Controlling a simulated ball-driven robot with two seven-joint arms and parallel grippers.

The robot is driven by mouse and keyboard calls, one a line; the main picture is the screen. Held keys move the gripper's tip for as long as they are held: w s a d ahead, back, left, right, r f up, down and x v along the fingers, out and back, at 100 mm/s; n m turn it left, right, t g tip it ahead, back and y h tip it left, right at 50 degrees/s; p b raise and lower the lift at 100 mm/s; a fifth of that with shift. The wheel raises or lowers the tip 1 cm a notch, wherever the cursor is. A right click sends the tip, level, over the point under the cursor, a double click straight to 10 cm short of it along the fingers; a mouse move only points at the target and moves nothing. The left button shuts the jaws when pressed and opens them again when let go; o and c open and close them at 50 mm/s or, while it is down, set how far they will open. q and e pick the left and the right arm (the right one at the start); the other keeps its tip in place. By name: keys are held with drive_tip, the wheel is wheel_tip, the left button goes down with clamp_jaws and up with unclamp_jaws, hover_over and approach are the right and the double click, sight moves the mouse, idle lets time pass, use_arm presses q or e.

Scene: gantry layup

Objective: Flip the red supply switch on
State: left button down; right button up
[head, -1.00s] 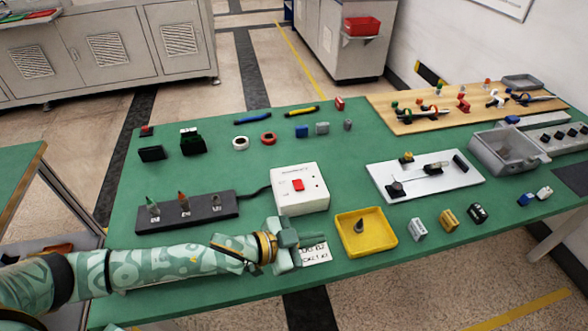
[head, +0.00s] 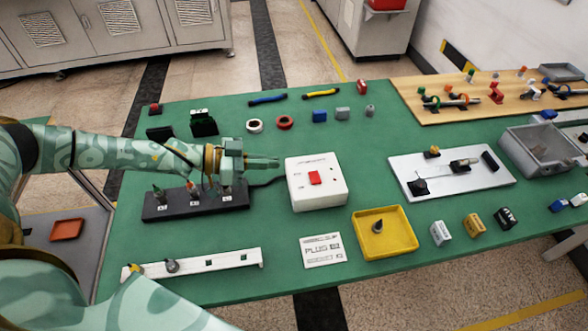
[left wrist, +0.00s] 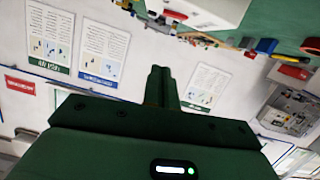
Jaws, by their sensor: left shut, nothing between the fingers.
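The red supply switch (head: 315,178) is a small red rocker on top of a white box (head: 318,197) near the middle of the green table in the head view. Which way the rocker is tipped is too small to tell. My left gripper (head: 278,163) is shut and empty, pointing right, just left of the box and apart from the switch. In the left wrist view its closed fingers (left wrist: 161,85) point away from the camera, and a pale box edge shows at the top. My right gripper is not in view.
A black strip (head: 180,205) with several posts lies below my left arm. A yellow tray (head: 400,238) and a printed card (head: 322,250) lie in front of the box. Black and red rings (head: 285,122) lie behind it. A white rail (head: 225,262) is at the front left.

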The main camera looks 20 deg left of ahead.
use_arm(q)
drive_tip(key=b, duration=0.2)
hover_over(306, 184)
drive_tip(key=shift+w+f, duration=0.2)
drive_tip(key=shift+f, duration=0.45)
drive_tip(key=shift+w+f, duration=0.15)
drive_tip(key=shift+f, duration=0.45)
wheel_tip(306, 184, down, 3)
drive_tip(key=shift+s+r+b, duration=0.15)
drive_tip(key=shift+r+b, duration=0.05)
drive_tip(key=shift+b, duration=0.2)
drive_tip(key=shift+s+f, duration=0.1)
drive_tip(key=shift+f, duration=0.5)
